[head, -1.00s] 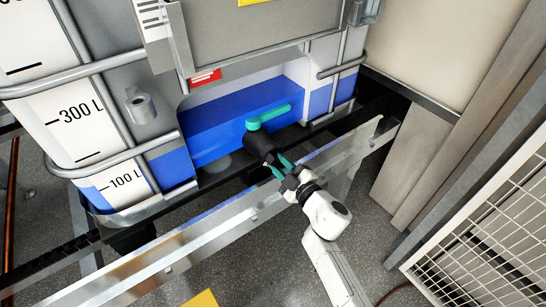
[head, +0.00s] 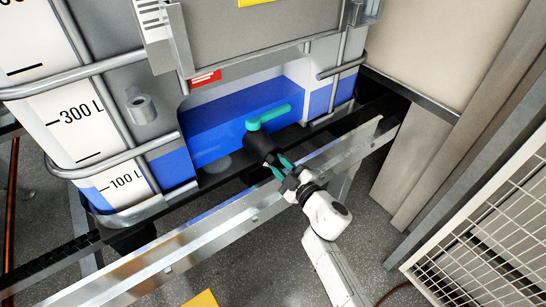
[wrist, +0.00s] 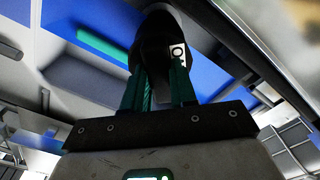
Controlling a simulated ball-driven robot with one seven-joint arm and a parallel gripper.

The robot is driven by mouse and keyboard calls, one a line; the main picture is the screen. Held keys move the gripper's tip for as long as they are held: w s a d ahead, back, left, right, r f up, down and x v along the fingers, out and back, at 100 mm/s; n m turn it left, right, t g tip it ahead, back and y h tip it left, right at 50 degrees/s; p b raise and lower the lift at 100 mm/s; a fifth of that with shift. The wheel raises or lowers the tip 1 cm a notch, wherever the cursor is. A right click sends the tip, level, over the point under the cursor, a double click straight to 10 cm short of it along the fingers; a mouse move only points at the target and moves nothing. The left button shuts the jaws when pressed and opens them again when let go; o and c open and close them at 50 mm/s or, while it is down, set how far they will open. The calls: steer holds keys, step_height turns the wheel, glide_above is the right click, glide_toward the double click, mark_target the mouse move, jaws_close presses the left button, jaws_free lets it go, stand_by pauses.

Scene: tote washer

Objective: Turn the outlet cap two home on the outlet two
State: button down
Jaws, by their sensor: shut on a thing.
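The outlet two (head: 258,143) is a black valve body with a teal lever handle (head: 268,117), low at the front of the tank's blue recess. Its mouth end points towards me. My gripper (head: 284,168) is at this end, with teal fingers shut on the outlet cap two. In the wrist view, my fingers (wrist: 160,88) stand on both sides of the dark round end (wrist: 158,48), and a small white label with a ring mark (wrist: 178,53) shows beside them. The cap cannot be told apart from the dark outlet, so how far it is seated is hidden.
A metal rail (head: 215,218) runs diagonally just below my gripper and the outlet. The tank (head: 60,115) has grey tube bars and litre marks. A white mesh panel (head: 490,225) stands at the right.

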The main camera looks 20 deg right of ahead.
steer(key=m+p, duration=0.3)
steer(key=m, duration=0.1)
steer(key=m+p, duration=0.3)
steer(key=m, duration=0.1)
steer(key=c, duration=1.2)
jaws_free()
steer(key=shift+f+m, duration=0.1)
steer(key=shift+m, duration=0.4)
steer(key=o, duration=0.4)
steer(key=o, duration=0.5)
steer(key=shift+o, duration=0.2)
